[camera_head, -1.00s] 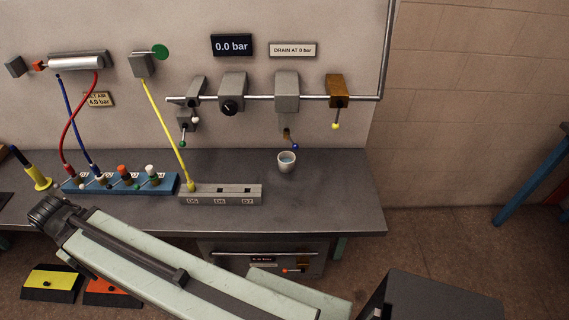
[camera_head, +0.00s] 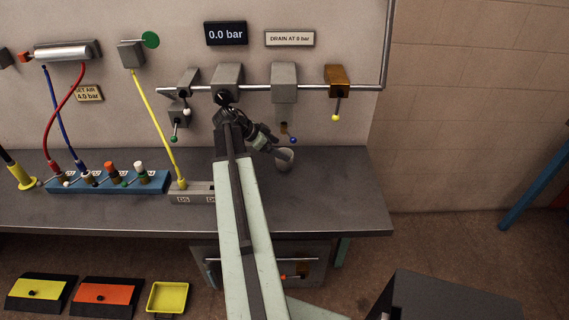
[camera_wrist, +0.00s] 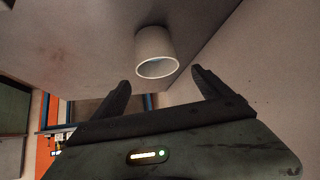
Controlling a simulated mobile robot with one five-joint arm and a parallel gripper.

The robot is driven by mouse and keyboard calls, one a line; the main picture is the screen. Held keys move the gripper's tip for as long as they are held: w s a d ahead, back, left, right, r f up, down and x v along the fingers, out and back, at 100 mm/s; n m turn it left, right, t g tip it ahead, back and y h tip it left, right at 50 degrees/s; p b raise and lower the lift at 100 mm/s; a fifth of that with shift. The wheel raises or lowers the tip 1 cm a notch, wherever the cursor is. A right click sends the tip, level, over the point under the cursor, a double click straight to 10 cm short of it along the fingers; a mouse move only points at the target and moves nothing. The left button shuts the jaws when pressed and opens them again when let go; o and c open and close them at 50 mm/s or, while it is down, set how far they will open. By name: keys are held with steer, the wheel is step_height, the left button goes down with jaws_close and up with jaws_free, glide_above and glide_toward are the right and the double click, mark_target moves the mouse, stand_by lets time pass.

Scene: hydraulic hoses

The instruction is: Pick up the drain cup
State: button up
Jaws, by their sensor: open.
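The drain cup (camera_head: 286,163) is a small pale cup standing on the grey bench (camera_head: 330,190), below the drain valve with the blue-tipped lever (camera_head: 293,140). My gripper (camera_head: 284,154) is at the cup's near left side in the head view and covers part of it. In the wrist view the cup (camera_wrist: 156,52) shows beyond the fingertips, its round opening toward the camera. My gripper (camera_wrist: 160,78) is open, with one finger on each side of the cup's line and nothing between them. I cannot tell whether a finger touches the cup.
A grey block (camera_head: 190,193) with a yellow hose and a blue manifold (camera_head: 110,181) stand to the left on the bench. A pipe rail (camera_head: 310,88) with valves runs along the wall above. The bench right of the cup is clear.

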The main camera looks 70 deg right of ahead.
steer(key=b+x, duration=0.4)
steer(key=f+b+x, duration=0.1)
steer(key=b+x, duration=0.1)
steer(key=x, duration=0.1)
steer(key=shift+w+a+f, duration=0.15)
steer(key=shift+w+a, duration=0.2)
steer(key=shift+s+d+f, duration=0.1)
steer(key=shift+s+d, duration=0.1)
steer(key=shift+r, duration=0.2)
steer(key=c, duration=1.6)
steer(key=shift+w+a+r+p, duration=0.15)
steer(key=shift+a+r+p, duration=0.05)
steer(key=shift+r+p, duration=0.2)
steer(key=w+a+r+p, duration=0.2)
steer(key=w+a, duration=0.1)
steer(key=w+a+r+p, duration=0.2)
steer(key=w+a+p, duration=0.1)
steer(key=w+a+r+p, duration=0.2)
steer(key=w+a+r, duration=0.1)
steer(key=w, duration=0.1)
steer(key=shift+a+r, duration=0.1)
steer(key=shift+a, duration=0.05)
